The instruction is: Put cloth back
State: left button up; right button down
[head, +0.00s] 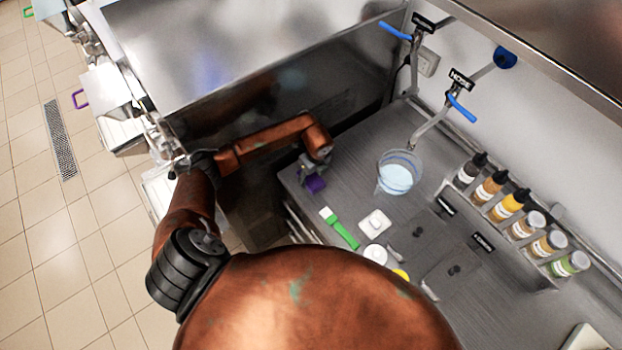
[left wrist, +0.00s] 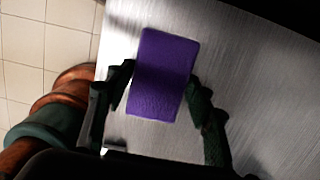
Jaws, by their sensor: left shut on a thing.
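The cloth is a purple folded block (left wrist: 163,75), held between the two fingers of my left gripper (left wrist: 160,92) in the left wrist view. In the head view the purple cloth (head: 315,184) shows just below my left gripper (head: 312,174), over the left end of the steel counter (head: 350,160). I cannot tell whether the cloth touches the counter. My right gripper is in neither view.
A green-handled brush (head: 340,228), a white square item (head: 375,223) and a white round lid (head: 375,254) lie near the cloth. A clear pitcher (head: 398,173) stands by the taps. A rack of several bottles (head: 510,210) lines the wall. The counter's left edge is close.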

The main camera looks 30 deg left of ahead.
aim_at(314, 181)
pick_arm(q)
jog(key=shift+r, duration=0.1)
jog(key=shift+f, duration=0.2)
jog(key=o, duration=1)
jog(key=shift+r, duration=0.1)
jog(key=r+p, duration=0.2)
jog(key=r, duration=0.2)
jog(key=d+r+p, duration=0.1)
jog(key=r+p, duration=0.2)
jog(key=r, duration=0.1)
jog(key=r+p, duration=0.3)
jog(key=r, duration=0.1)
jog(key=shift+s+d, duration=0.3)
jog(key=shift+s, duration=0.05)
